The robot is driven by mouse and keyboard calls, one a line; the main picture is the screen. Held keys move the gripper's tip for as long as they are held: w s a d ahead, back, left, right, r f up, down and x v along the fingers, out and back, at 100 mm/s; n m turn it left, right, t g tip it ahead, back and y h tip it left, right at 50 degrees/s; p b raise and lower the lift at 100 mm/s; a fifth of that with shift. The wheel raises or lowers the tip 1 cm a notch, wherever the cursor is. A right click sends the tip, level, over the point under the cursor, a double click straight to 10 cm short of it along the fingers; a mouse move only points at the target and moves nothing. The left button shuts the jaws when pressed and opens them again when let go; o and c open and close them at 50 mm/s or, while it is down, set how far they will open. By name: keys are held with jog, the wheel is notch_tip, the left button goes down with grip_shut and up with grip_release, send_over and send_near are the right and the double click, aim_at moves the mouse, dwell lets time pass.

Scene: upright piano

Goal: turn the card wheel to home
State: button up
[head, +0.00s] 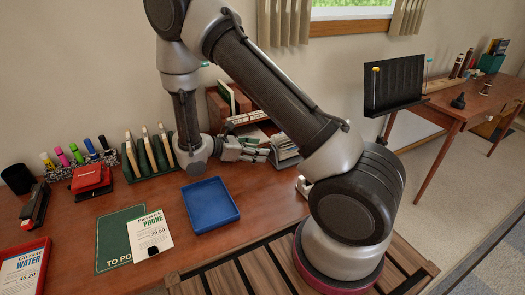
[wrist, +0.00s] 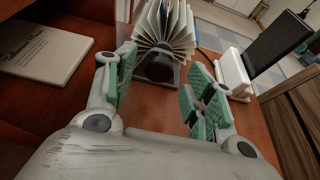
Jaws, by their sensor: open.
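The card wheel (wrist: 168,28) is a fan of white cards with a dark round knob (wrist: 155,66) facing me. It stands just beyond my fingertips at the top middle of the wrist view. In the head view the card wheel (head: 286,147) is to the right of my gripper (head: 262,148), partly hidden by the fingers and the arm. My gripper (wrist: 160,78) is open and empty, its green-padded fingers spread either side of the knob's line. The knob shows between the fingers and a little ahead; I cannot tell whether a finger touches it. No home mark is readable.
A white stand (wrist: 232,75) is right of the card wheel. A pale booklet (wrist: 45,45) lies in a wooden compartment on the left.

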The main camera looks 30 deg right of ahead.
jog(key=shift+x, duration=1.4)
jog(key=c, duration=1)
jog(key=shift+w+n+g, duration=0.2)
jog(key=shift+n+g, duration=1.3)
jog(key=shift+n, duration=0.5)
jog(key=o, duration=1)
